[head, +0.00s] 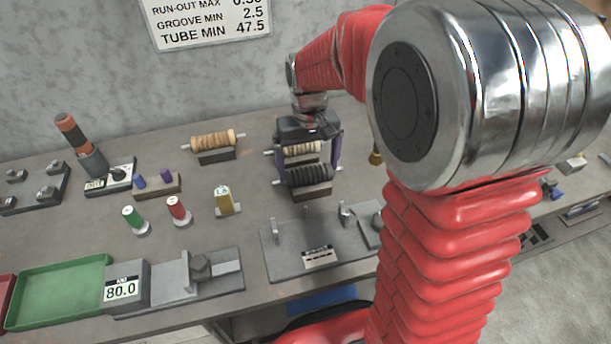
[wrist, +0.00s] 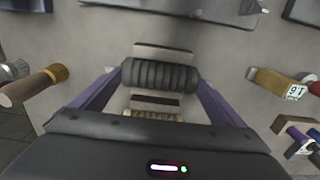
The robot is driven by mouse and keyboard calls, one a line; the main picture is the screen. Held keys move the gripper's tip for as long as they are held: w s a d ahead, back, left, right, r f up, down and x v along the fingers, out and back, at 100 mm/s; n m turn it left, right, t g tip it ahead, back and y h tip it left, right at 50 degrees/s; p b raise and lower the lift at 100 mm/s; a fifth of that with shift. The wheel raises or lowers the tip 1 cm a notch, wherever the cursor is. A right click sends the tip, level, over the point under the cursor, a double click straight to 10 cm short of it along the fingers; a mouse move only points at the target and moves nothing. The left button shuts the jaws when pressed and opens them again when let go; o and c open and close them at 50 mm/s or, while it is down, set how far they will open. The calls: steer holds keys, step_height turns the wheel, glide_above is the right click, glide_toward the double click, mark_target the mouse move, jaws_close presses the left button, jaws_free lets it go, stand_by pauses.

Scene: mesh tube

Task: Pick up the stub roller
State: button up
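Three ribbed rollers rest on grey blocks on the bench; I cannot tell for sure which is the stub roller. A dark grey roller (head: 310,176) lies below my gripper (head: 308,163), with a pale tan roller (head: 301,149) just behind it. A longer-looking tan roller (head: 213,141) lies to the left. My gripper points down with its purple fingers wide apart. In the wrist view, the dark roller (wrist: 160,76) shows between the fingertips, one near each end; contact is unclear. The pale roller (wrist: 153,115) is partly hidden by my gripper body.
A grey fixture with upright posts (head: 318,250) stands in front.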

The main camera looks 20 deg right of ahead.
mark_target(309, 170)
steer(key=c, duration=0.8)
step_height(309, 170, up, 10)
stand_by(0.4)
steer(key=shift+s, duration=0.1)
stand_by(0.5)
